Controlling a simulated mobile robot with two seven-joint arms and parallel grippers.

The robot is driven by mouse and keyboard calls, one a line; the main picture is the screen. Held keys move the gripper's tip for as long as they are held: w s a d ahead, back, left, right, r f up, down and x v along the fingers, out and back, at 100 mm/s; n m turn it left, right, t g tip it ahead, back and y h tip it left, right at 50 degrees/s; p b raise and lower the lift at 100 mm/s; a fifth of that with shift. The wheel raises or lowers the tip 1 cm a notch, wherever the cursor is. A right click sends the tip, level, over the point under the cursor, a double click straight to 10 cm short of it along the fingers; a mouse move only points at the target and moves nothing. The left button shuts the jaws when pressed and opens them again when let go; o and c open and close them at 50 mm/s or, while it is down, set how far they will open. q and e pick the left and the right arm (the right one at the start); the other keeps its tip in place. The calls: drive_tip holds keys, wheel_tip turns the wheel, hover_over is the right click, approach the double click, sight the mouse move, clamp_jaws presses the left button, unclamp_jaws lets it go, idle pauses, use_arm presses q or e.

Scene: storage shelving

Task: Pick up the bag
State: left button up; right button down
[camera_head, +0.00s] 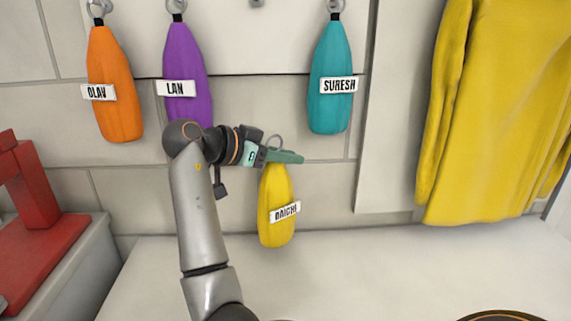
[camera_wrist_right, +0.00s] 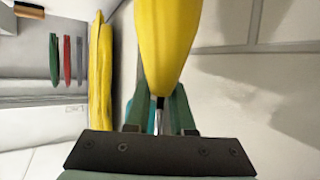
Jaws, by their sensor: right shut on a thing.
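A yellow bag (camera_head: 276,212) with a white label reading DAICHI hangs from my right gripper (camera_head: 287,157) in the head view. The gripper is shut on the bag's narrow top, and a ring shows just above the fingers. The bag is in front of the tiled wall, clear of the white surface below. In the right wrist view the yellow bag (camera_wrist_right: 167,45) stretches away from between the green fingers (camera_wrist_right: 160,112), with its dark narrow neck between them. My left gripper is not in view.
Orange (camera_head: 114,85), purple (camera_head: 186,70) and teal (camera_head: 330,75) bags hang on wall hooks. An empty hook (camera_head: 257,3) is between purple and teal. A yellow garment (camera_head: 490,110) hangs at right. A red object (camera_head: 40,215) stands at left. The white surface (camera_head: 340,270) is mostly clear.

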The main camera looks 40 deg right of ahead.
sight(291, 194)
use_arm(q)
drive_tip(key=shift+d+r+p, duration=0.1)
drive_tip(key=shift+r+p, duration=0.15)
drive_tip(key=shift+p, duration=0.1)
use_arm(e)
drive_tip(key=s+a+r, duration=0.6)
drive_tip(key=s+r, duration=0.2)
drive_tip(key=s, duration=0.3)
drive_tip(key=shift+a+r, duration=0.15)
drive_tip(key=shift+r, duration=0.15)
drive_tip(key=shift+s, duration=0.1)
